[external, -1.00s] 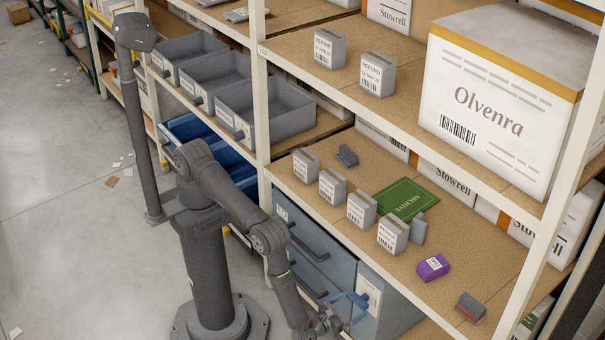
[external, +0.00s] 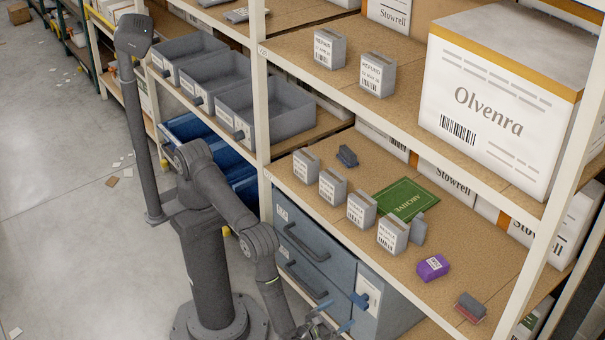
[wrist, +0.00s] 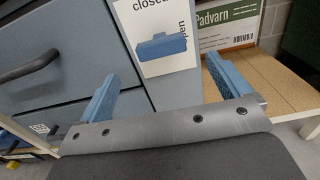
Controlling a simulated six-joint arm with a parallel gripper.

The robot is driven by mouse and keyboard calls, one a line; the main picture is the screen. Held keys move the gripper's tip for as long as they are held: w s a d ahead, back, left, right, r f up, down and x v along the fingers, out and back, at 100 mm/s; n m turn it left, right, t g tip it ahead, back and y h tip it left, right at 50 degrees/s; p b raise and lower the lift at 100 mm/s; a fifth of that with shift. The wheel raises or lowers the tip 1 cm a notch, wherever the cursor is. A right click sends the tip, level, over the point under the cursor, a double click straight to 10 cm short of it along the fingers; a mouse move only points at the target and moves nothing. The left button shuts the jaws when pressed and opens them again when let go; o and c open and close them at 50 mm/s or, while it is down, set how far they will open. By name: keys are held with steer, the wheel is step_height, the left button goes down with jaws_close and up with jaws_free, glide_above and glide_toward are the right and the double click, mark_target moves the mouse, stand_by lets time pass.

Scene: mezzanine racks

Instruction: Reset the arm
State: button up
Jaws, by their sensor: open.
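My gripper (external: 330,328) is low at the bottom edge of the external view, in front of the grey drawer cabinet (external: 316,245) under the shelf. In the wrist view its two blue fingers (wrist: 166,92) stand wide apart with nothing between them. Ahead of them is a white label (wrist: 155,35) reading "closed" and "open", with a blue handle-like shape (wrist: 162,47) on it. In the external view a blue part (external: 360,299) shows on the cabinet by the label. Both drawers with dark handles look shut.
Grey boxes (external: 333,186), a green "ARCHIVE" item (external: 405,198) and a purple box (external: 432,267) stand on the shelf above. A rack upright (external: 262,120) is close to my arm. Open floor (external: 70,220) lies to the left.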

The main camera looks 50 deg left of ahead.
mark_target(356, 302)
steer(key=w, duration=1)
steer(key=shift+w, duration=0.35)
steer(key=shift+s+n, duration=0.2)
steer(key=shift+n, duration=0.6)
steer(key=n, duration=0.3)
steer(key=shift+a+n, duration=0.1)
steer(key=shift+n, duration=0.3)
steer(key=n, duration=0.3)
steer(key=shift+a+n, duration=0.1)
steer(key=shift+n, duration=0.3)
steer(key=shift+s, duration=2.05)
